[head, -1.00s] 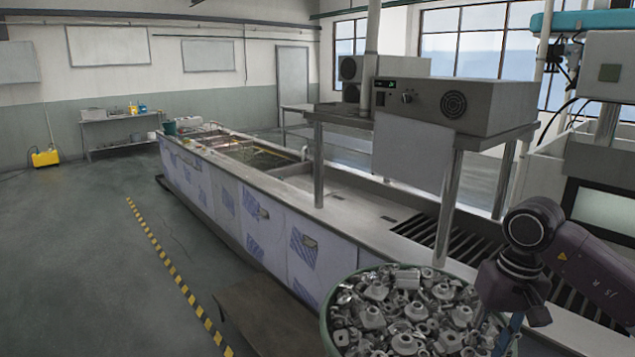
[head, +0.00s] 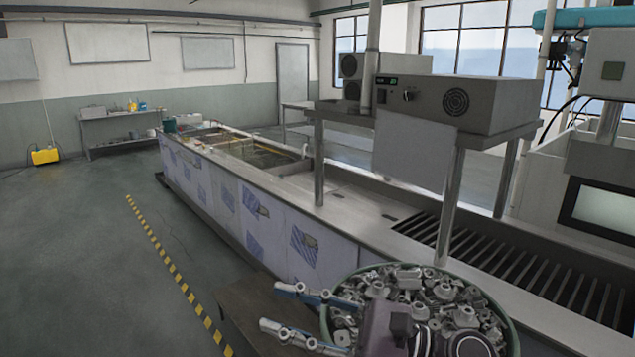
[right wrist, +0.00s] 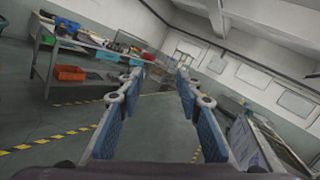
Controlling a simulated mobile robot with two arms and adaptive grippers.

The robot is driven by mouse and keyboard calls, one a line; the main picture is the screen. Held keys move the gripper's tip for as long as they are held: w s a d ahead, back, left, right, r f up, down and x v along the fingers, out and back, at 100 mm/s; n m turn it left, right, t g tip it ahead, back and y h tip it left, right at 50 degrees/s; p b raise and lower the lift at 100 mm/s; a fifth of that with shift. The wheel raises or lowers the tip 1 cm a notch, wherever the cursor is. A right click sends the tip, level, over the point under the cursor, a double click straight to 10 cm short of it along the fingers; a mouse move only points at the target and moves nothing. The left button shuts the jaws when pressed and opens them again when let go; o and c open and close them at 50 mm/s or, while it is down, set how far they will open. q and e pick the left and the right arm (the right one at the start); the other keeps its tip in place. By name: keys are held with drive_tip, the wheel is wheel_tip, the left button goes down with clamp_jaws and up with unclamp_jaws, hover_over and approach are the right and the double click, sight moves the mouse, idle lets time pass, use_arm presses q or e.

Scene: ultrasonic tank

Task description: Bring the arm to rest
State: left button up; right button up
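My right gripper (head: 274,307) is low in the middle of the head view, pointing left. Its two blue-padded fingers are spread, with nothing between them. In the right wrist view its fingers (right wrist: 160,76) are also apart, with open floor and room behind them. My right arm's dark wrist is in front of the basket and hides part of it. My left gripper is not in view.
A round green-rimmed basket (head: 514,338) full of grey metal parts (head: 440,289) stands by the long tank (head: 255,215). A control box (head: 455,103) stands above the tank. Floor at left is clear.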

drive_tip(key=w+d+m+t+h, duration=0.4)
drive_tip(key=d+m+t, duration=0.3)
drive_tip(key=m, duration=0.6)
drive_tip(key=w+d+m+t+h, duration=0.35)
drive_tip(key=m+t, duration=0.45)
drive_tip(key=m, duration=0.4)
drive_tip(key=s+d+f+m+g+h, duration=0.2)
drive_tip(key=d+f+m+h, duration=0.4)
drive_tip(key=f+m, duration=0.3)
drive_tip(key=s+d+f+m+g+h, duration=0.2)
drive_tip(key=d+f+m+h, duration=0.45)
drive_tip(key=f+m, duration=0.3)
drive_tip(key=s+d+f+m+g+y, duration=0.1)
drive_tip(key=s+f+m+g, duration=0.45)
drive_tip(key=s+f, duration=0.55)
drive_tip(key=s+d+f+m+g, duration=0.1)
drive_tip(key=s+f+m+g, duration=0.6)
drive_tip(key=s, duration=0.7)
wheel_tip(320, 180, down, 28)
drive_tip(key=s+n, duration=0.2)
drive_tip(key=s+d+f+g, duration=0.2)
drive_tip(key=s+d+f, duration=0.1)
drive_tip(key=s+f, duration=1.3)
drive_tip(key=shift+s+b, duration=0.4)
drive_tip(key=shift+s, duration=0.15)
